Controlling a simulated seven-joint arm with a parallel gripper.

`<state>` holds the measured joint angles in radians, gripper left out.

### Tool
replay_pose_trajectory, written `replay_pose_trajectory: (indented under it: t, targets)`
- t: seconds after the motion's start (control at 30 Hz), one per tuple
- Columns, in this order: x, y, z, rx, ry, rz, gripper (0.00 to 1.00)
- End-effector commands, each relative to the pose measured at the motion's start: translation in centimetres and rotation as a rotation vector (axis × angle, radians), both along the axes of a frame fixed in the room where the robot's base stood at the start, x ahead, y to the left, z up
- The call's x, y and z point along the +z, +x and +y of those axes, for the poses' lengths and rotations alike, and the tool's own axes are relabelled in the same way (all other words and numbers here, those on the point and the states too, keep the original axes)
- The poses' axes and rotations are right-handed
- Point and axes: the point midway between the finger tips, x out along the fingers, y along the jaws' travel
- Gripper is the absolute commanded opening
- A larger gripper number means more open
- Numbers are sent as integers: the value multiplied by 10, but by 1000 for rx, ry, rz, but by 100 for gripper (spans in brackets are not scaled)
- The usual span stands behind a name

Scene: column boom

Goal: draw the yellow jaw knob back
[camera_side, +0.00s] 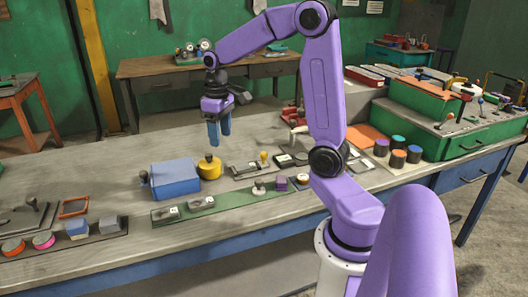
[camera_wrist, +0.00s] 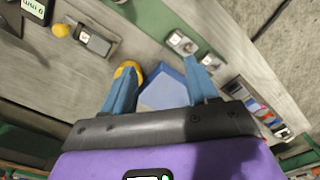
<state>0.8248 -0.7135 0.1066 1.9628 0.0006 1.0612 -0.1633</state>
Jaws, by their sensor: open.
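The yellow jaw knob (camera_side: 263,156) stands upright on a small grey jaw fixture (camera_side: 246,169) on the bench, right of the middle. In the wrist view the yellow knob (camera_wrist: 60,31) shows at the upper left, beside a grey block on its plate. My gripper (camera_side: 219,138) hangs above the bench, to the left of the knob and higher, with its blue fingers pointing down. In the wrist view my gripper (camera_wrist: 160,66) has its fingers spread apart with nothing held, above the blue box and yellow pot. The knob is apart from the fingers.
The blue box (camera_side: 175,180) and yellow pot (camera_side: 209,168) stand below and left of my gripper. A green strip (camera_side: 222,204) with small switches lies in front. Several coloured cylinders (camera_side: 398,158) and a green case (camera_side: 440,122) stand at the right. The bench's left rear is clear.

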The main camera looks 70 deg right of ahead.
Motion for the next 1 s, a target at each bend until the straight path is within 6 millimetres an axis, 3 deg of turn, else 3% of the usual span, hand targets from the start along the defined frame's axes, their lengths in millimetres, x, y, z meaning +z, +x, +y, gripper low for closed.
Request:
replay_pose_trajectory:
  t: [0.03, 0.23, 0.4, 0.5, 0.7, 0.87, 1.0]
  targets:
    - [0, 4, -22, -61, 1, 2, 58]
    - [0, 6, -104, -270, 1, 6, 58]
    - [-1, -9, -170, -434, 2, 9, 58]
    - [-2, -21, -198, -506, 3, 10, 58]
    - [-3, -34, -224, -572, 5, 11, 58]
    - [-13, -36, -226, -577, 6, 14, 58]
    - [-34, -36, -225, -577, 6, 16, 58]
